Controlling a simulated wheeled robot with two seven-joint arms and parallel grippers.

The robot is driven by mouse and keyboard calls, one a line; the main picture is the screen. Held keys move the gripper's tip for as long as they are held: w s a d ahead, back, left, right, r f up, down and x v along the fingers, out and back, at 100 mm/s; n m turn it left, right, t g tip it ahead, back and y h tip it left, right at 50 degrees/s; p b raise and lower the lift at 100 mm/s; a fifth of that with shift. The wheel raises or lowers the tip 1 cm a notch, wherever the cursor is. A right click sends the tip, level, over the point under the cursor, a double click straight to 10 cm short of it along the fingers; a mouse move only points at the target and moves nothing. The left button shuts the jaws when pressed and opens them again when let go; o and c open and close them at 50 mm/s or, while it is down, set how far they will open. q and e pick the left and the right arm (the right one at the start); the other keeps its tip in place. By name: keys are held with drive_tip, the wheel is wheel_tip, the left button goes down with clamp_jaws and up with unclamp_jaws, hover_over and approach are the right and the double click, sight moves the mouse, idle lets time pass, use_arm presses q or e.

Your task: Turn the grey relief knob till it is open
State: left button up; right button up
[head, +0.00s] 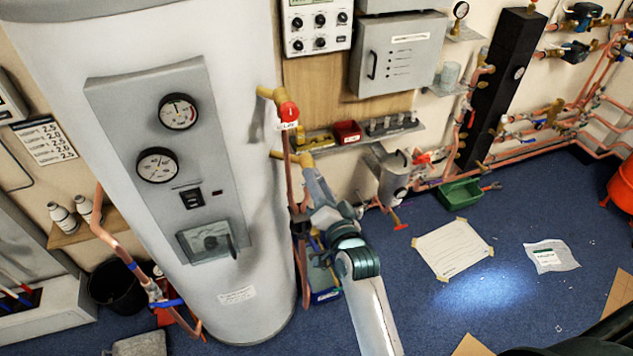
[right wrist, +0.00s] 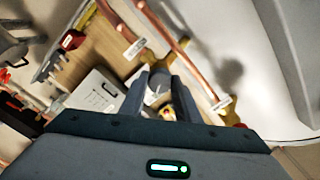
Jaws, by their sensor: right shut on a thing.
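The grey relief knob (right wrist: 157,84) shows in the right wrist view between the two fingers of my right gripper (right wrist: 153,96), near a brass fitting (right wrist: 152,54) on a copper pipe. My right gripper is shut on the knob. In the head view my right gripper (head: 306,163) reaches up to the pipework beside the white tank (head: 262,200), below a red-capped valve (head: 288,112). There the knob is hidden by the gripper. How far the knob is turned cannot be told. My left gripper is not in view.
Copper pipe (head: 304,262) runs down close beside the gripper. A shelf with a red bin (head: 347,132) and a grey canister (head: 394,180) stand to the right. A green tray (head: 460,194) and papers lie on the blue floor, which is mostly clear.

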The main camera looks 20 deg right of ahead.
drive_tip(key=o, duration=1)
drive_tip(key=shift+o, duration=0.2)
drive_tip(key=s+b, duration=0.6)
drive_tip(key=s, duration=1.1)
drive_tip(key=shift+s+d+b, duration=0.2)
drive_tip(key=shift+d+b, duration=0.1)
drive_tip(key=shift+b, duration=0.05)
drive_tip(key=shift+f, duration=0.1)
